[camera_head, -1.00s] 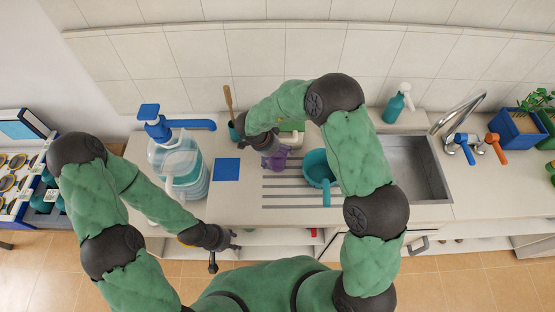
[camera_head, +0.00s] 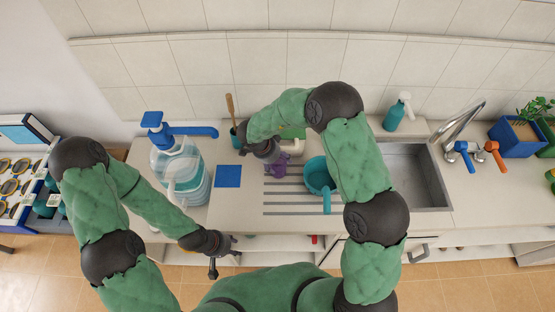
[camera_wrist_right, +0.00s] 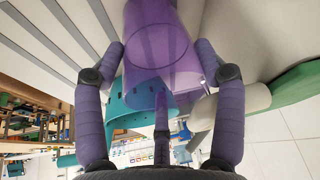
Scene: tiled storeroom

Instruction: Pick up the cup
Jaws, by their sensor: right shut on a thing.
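The cup (camera_wrist_right: 160,45) is a see-through purple cup. It sits between the fingers of my right gripper in the right wrist view, with a finger against each side. My right gripper (camera_wrist_right: 163,75) is shut on it. In the head view my right gripper (camera_head: 277,160) is over the back of the counter, left of a teal pan, and my arm partly hides the cup there. My left gripper (camera_head: 230,244) is at the counter's front edge, away from the cup; its finger opening is not clear.
The teal pan (camera_head: 319,175) stands on the grooved drainer, just right of my right gripper. A teal holder (camera_head: 236,138) with a wooden-handled tool stands to the left. A blue mat (camera_head: 228,176) and a water jug (camera_head: 178,165) are further left. A sink (camera_head: 427,180) is at right.

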